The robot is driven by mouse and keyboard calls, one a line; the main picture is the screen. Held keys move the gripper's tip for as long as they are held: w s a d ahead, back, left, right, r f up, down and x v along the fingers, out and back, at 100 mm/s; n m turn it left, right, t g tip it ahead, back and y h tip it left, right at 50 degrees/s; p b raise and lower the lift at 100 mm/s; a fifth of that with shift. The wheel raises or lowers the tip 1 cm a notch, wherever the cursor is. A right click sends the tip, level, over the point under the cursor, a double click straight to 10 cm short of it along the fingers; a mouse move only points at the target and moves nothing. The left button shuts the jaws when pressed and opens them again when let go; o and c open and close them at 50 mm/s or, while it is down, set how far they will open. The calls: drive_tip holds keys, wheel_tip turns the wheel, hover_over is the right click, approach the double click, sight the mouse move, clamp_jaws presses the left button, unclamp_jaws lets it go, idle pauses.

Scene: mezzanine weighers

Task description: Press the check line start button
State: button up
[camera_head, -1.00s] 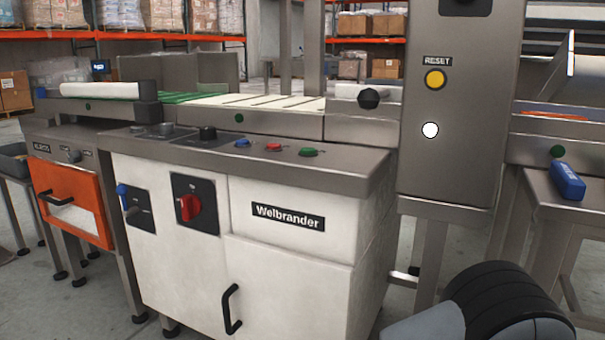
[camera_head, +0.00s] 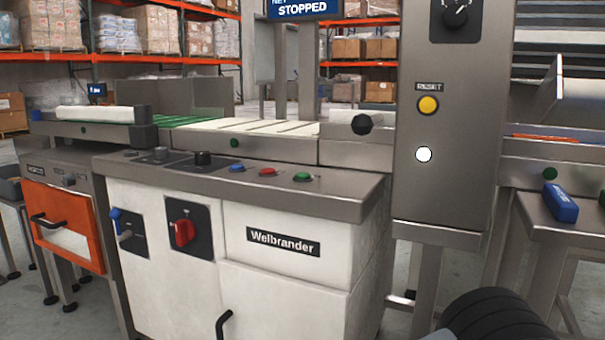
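A grey counter (camera_head: 330,199) on the white Welbrander cabinet (camera_head: 282,285) carries a blue button (camera_head: 237,168), a red button (camera_head: 267,171) and a green button (camera_head: 302,176) in a row. Their labels are too small to read, so I cannot tell from lettering which one starts the check line. A blue display (camera_head: 303,9) above the line reads "STOPPED"; its upper line is cut off. My gripper is not in view. A dark rounded part of my arm shows at the bottom right, apart from the buttons.
A grey upright panel (camera_head: 450,180) right of the counter bears a yellow reset button (camera_head: 428,104), a white round button (camera_head: 424,154) and a dial (camera_head: 455,15). A red rotary switch (camera_head: 184,233) is on the cabinet front. A blue object (camera_head: 561,203) lies at right. Space above the buttons is clear.

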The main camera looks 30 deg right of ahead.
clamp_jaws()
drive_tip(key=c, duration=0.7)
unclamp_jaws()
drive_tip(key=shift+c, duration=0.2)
